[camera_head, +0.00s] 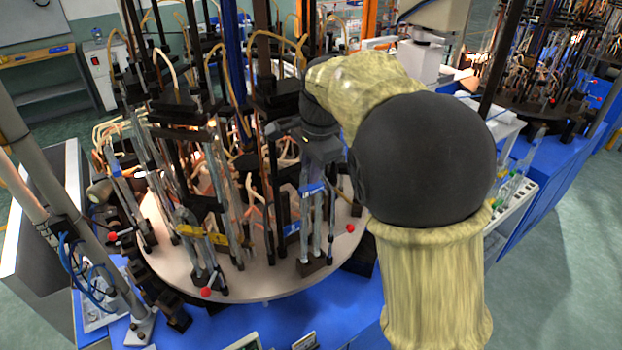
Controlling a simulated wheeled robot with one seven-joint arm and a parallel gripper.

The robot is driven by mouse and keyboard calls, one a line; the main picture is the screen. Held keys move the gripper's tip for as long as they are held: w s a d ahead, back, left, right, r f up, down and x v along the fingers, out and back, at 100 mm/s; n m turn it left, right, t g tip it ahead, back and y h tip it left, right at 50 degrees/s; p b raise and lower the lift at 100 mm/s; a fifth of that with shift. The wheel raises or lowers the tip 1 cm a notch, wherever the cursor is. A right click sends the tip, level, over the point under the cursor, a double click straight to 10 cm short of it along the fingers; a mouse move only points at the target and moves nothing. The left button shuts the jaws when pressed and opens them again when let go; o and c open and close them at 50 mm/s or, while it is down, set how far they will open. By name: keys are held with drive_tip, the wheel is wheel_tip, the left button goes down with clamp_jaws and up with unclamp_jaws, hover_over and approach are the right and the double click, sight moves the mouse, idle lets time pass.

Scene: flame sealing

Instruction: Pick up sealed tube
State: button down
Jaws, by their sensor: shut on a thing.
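My gripper (316,172) is at the front right part of the round turntable (262,285), at the end of my covered arm. It points down at a station with clear upright glass tubes (318,228). The jaws are shut on a tube at the top of this group, by a blue clamp piece (312,188). The fingertips are small and dark, so the exact grip point is hard to see. The tube looks upright, and its lower end is close above or in a dark holder (315,266); I cannot tell which.
Several similar stations with glass tubes (213,215), black posts and hoses crowd the turntable close to the left of my gripper. Red knobs (350,228) stick out at the rim. A white rack (515,210) with tubes stands at right. The green floor (570,270) at far right is clear.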

drive_tip(key=shift+r, duration=0.8)
drive_tip(key=s+d+b, duration=0.6)
drive_tip(key=s+d, duration=0.4)
drive_tip(key=s, duration=0.5)
drive_tip(key=shift+w+f, duration=0.1)
